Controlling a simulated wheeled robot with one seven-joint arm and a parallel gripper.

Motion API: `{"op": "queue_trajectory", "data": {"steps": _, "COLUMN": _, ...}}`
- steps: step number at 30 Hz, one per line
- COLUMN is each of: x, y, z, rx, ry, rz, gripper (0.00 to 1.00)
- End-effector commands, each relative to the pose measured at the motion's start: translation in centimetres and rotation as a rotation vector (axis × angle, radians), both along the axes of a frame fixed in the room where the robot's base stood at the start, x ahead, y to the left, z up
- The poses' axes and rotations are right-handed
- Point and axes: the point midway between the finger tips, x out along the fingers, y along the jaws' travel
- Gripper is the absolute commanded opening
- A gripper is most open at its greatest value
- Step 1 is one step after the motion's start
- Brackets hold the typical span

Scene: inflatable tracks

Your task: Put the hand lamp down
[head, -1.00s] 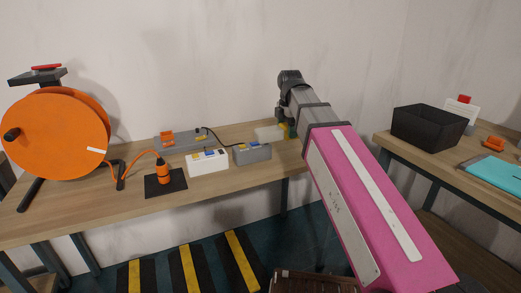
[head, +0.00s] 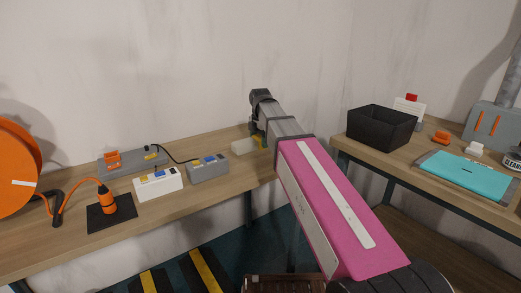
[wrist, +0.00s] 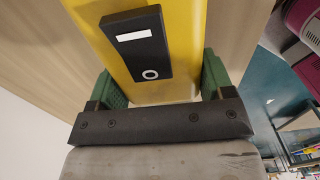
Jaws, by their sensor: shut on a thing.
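The hand lamp (wrist: 186,40) is yellow with a black panel that has a white label and a ring. My gripper (wrist: 162,82) is shut on it, one green finger pad on each side. In the head view a small yellow part of the lamp (head: 262,142) shows beside my arm's end, with a pale block (head: 243,146) at its left. It is at the right end of the left workbench (head: 210,195), low over or on the top. I cannot tell whether it touches the wood. My arm hides most of it.
A white box (head: 158,187) and a grey box (head: 208,173) stand just left of the lamp. An orange plug (head: 109,203) stands on a black mat. A black bin (head: 381,130) and a turquoise board (head: 467,171) are on the right workbench. A gap separates the benches.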

Motion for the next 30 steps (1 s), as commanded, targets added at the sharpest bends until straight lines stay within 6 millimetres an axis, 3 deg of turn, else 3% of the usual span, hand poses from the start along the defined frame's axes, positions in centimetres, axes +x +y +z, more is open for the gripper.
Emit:
{"op": "queue_trajectory", "data": {"steps": 8, "x": 0.6, "y": -0.5, "z": -1.4, "rx": -0.001, "ry": 0.001, "rz": 0.001, "gripper": 0.34}}
{"op": "queue_trajectory", "data": {"steps": 15, "x": 0.5, "y": -0.5, "z": -4.3, "rx": -0.001, "ry": 0.001, "rz": 0.001, "gripper": 0.34}}
{"op": "queue_trajectory", "data": {"steps": 27, "x": 0.6, "y": -0.5, "z": -4.7, "rx": 0.000, "ry": 0.000, "rz": 0.000, "gripper": 0.34}}
{"op": "queue_trajectory", "data": {"steps": 28, "x": 0.6, "y": -0.5, "z": -4.8, "rx": 0.000, "ry": 0.000, "rz": 0.000, "gripper": 0.78}}
{"op": "queue_trajectory", "data": {"steps": 30, "x": 0.6, "y": -0.5, "z": -4.7, "rx": 0.000, "ry": 0.000, "rz": 0.001, "gripper": 1.00}}
